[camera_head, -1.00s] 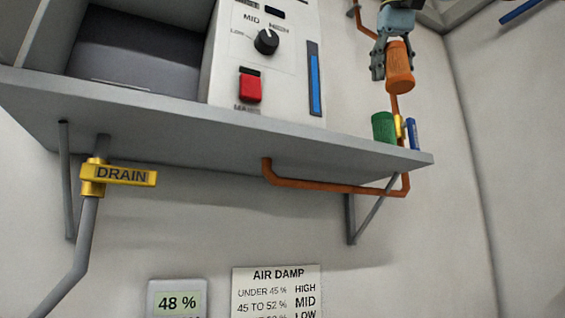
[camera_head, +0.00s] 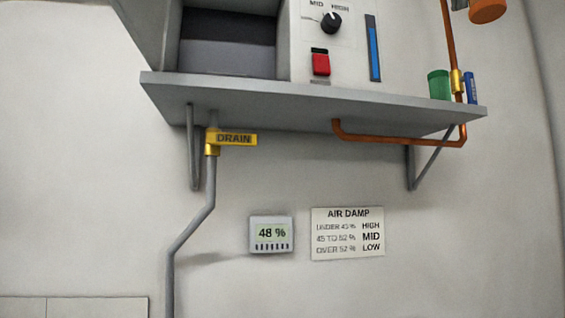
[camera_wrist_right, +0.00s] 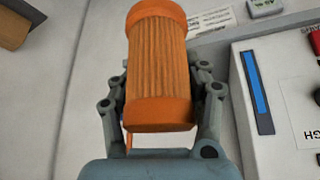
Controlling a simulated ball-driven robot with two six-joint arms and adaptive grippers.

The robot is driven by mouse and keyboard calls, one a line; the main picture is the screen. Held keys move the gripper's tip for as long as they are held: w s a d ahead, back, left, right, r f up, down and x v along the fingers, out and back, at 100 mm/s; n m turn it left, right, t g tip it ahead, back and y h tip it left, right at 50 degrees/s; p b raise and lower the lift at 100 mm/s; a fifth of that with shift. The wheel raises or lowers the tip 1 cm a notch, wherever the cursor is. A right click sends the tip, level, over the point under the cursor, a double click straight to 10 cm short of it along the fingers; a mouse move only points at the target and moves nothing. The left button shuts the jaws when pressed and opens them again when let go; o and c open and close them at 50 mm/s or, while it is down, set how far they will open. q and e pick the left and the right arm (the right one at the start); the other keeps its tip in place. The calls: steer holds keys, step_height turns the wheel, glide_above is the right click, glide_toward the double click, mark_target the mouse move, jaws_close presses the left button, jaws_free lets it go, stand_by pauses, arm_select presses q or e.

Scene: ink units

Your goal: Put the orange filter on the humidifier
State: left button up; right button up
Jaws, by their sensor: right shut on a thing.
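The ribbed orange filter (camera_wrist_right: 160,58) is held between the fingers of my right gripper (camera_wrist_right: 165,85) in the right wrist view, and its far end reaches the top edge. In the head view only the lower end of the filter (camera_head: 487,10) shows at the top right, with a sliver of the gripper beside it. The humidifier (camera_head: 350,58) is a pale panel with a black knob, a red switch and a blue level strip, standing on a grey shelf. It also shows at the right of the right wrist view (camera_wrist_right: 287,62), apart from the filter. My left gripper is out of view.
A green cylinder (camera_head: 438,85) and a blue one (camera_head: 471,88) stand at the right end of the shelf (camera_head: 300,108), by an orange pipe (camera_head: 400,140). Below are a yellow DRAIN handle (camera_head: 236,139), a 48 % meter (camera_head: 271,234) and an AIR DAMP chart (camera_head: 347,233).

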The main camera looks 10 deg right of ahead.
mark_target(485, 17)
steer(key=b+x, duration=0.2)
steer(key=x, duration=0.1)
steer(key=shift+s+f, duration=0.15)
steer(key=shift+s, duration=0.15)
steer(key=f+b, duration=0.3)
steer(key=s+f+b, duration=0.1)
steer(key=b, duration=0.1)
steer(key=shift+a+f, duration=0.25)
step_height(485, 17, down, 14)
steer(key=w+b, duration=0.1)
steer(key=b, duration=1.2)
steer(key=shift+w, duration=0.3)
steer(key=shift+s, duration=0.1)
steer(key=shift+d, duration=0.2)
